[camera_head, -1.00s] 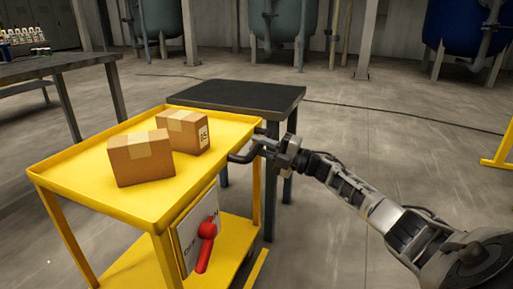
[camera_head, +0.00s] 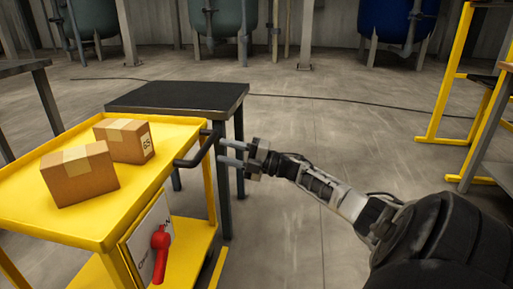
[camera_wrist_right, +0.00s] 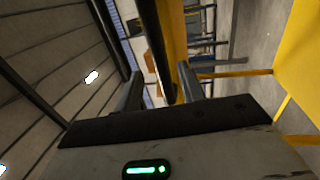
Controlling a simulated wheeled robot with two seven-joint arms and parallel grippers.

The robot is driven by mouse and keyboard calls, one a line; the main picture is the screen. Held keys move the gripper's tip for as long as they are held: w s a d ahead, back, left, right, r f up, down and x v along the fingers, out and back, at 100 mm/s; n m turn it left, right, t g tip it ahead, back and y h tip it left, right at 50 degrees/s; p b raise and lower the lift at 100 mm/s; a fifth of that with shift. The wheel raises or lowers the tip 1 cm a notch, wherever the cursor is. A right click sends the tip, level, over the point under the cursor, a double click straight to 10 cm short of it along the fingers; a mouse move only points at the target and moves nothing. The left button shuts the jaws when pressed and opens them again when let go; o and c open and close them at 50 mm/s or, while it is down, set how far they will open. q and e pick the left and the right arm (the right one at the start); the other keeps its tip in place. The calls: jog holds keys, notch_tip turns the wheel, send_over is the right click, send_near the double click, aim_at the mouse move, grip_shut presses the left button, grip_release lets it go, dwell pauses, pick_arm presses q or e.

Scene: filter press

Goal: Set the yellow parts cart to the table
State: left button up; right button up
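The yellow parts cart (camera_head: 120,205) stands at the left of the head view, two cardboard boxes on its top tray. The dark-topped table (camera_head: 180,97) is just behind it. Whether cart and table touch cannot be told. The cart's black handle (camera_head: 195,150) sticks out from its right end. In the right wrist view the dark handle bar (camera_wrist_right: 153,50) shows between the spread fingers (camera_wrist_right: 160,88). My left gripper is not in view.
Another table (camera_head: 22,68) is at the left edge. A yellow frame (camera_head: 450,95) stands at right. A dark cable crosses the floor; the middle floor is clear.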

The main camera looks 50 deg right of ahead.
pick_arm(q)
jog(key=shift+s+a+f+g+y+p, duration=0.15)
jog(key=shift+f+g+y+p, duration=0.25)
jog(key=shift+p, duration=0.3)
pick_arm(e)
jog(key=v, duration=0.9)
jog(key=shift+s, duration=0.3)
jog(key=shift+d, duration=0.15)
